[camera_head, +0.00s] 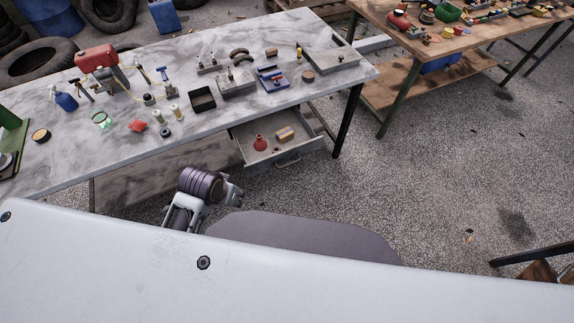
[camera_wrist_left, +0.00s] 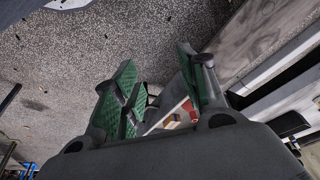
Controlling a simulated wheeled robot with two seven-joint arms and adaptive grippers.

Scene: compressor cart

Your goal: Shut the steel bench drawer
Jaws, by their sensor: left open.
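The steel bench drawer (camera_head: 268,162) is pulled out under the right part of the grey marble-like bench. Its handle (camera_head: 288,160) is on its front face. A red funnel-shaped item (camera_head: 260,143) and a wooden block (camera_head: 285,134) lie inside. My left gripper (camera_head: 237,190) is in front of and to the left of the drawer in the head view, apart from it. In the left wrist view the green-padded fingers of this gripper (camera_wrist_left: 160,95) are spread and empty, with part of the drawer showing beyond them. My right gripper is in neither view.
The bench top (camera_head: 215,125) carries several tools, bottles and small trays. A bench leg (camera_head: 347,120) stands right of the drawer. A wooden workbench (camera_head: 480,35) is at the back right. The speckled floor (camera_head: 440,170) to the right is mostly clear.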

